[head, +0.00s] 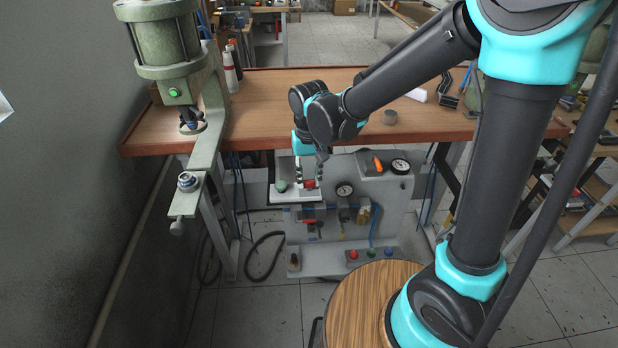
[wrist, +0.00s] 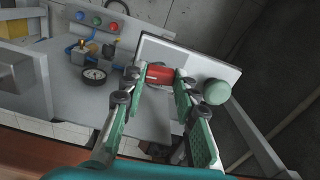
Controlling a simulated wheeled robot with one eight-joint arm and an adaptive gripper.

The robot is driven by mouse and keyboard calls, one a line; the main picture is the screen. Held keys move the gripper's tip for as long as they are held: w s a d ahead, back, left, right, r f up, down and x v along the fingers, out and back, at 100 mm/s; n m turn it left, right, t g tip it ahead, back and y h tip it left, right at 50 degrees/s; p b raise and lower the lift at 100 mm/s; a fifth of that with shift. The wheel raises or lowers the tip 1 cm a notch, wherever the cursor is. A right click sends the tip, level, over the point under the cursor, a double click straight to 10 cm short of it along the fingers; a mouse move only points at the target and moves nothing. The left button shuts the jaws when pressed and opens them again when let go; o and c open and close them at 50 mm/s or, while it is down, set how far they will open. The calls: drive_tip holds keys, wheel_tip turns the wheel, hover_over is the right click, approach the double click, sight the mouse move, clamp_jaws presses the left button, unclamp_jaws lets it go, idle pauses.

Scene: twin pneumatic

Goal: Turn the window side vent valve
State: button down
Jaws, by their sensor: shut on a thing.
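A red valve handle (head: 310,184) sits on a small white plate (head: 297,195) on the left side of the grey pneumatic panel (head: 391,195) under the bench. In the wrist view the red handle (wrist: 160,74) lies between my fingertips. My gripper (wrist: 159,77) is shut on it, with one green-padded finger on each side. In the head view my gripper (head: 308,172) reaches down in front of the bench edge, and its fingers partly cover the handle. A round green knob (head: 281,186) is just left of the handle; it also shows in the wrist view (wrist: 216,91).
A second red handle (head: 309,223) is lower on the panel, near a gauge (head: 344,190). Another gauge (head: 400,166) and an orange item (head: 377,164) are at the upper right. Coloured buttons (head: 370,252) are at the bottom. The wooden bench (head: 260,105) overhangs, and a green press (head: 166,40) stands left.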

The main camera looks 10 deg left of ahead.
sight(309, 181)
drive_tip(key=shift+m, duration=0.6)
drive_tip(key=c, duration=1.2)
unclamp_jaws()
drive_tip(key=shift+o, duration=0.2)
wheel_tip(309, 181, up, 12)
